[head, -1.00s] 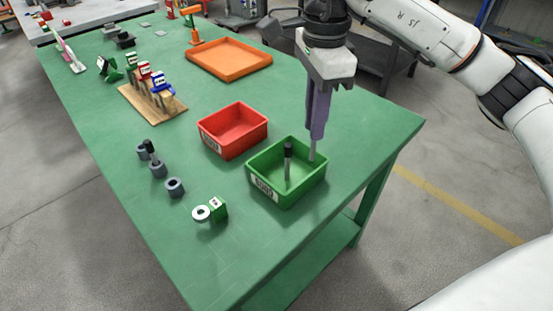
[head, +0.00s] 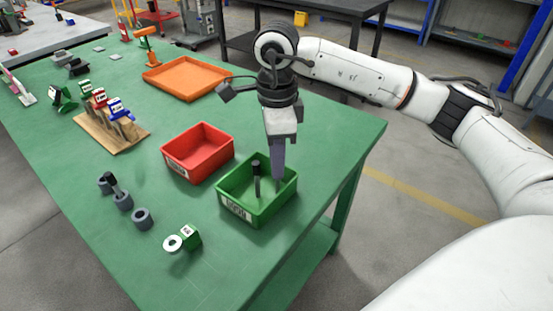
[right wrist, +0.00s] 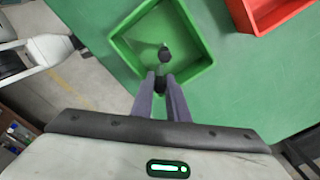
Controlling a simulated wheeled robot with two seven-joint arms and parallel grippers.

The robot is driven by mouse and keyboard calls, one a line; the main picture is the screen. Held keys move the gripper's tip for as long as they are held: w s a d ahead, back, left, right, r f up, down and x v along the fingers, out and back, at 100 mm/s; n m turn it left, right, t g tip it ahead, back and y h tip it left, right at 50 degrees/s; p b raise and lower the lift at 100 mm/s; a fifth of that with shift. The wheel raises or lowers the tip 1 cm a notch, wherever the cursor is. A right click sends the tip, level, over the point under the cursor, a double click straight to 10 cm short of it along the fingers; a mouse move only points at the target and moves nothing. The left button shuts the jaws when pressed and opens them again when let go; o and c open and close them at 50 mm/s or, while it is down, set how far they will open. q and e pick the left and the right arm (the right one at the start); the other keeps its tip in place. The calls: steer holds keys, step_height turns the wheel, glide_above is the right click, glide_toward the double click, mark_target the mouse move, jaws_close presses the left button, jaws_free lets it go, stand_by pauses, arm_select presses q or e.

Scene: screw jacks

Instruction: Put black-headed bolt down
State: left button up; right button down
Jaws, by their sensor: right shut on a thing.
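My right gripper (head: 278,182) points straight down, with its fingertips inside the green bin (head: 247,217). It is shut on a black-headed bolt, whose dark head (right wrist: 160,85) shows between the fingertips in the right wrist view. In the head view the fingers and bin wall hide most of that bolt. A second black-headed bolt (head: 256,180) stands upright in the green bin, just left of the fingers. It also shows in the right wrist view (right wrist: 165,56). Whether the held bolt touches the bin floor I cannot tell. My left gripper is not in view.
A red bin (head: 197,172) sits left of the green one, and an orange tray (head: 185,95) lies behind. Several grey collars (head: 141,218) stand at left, one with a black-headed bolt (head: 111,179).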

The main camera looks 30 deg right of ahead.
steer(key=shift+f, duration=0.1)
steer(key=c, duration=1.7)
jaws_free()
step_height(320, 180, up, 12)
steer(key=shift+r+p, duration=0.2)
steer(key=shift+p, duration=0.15)
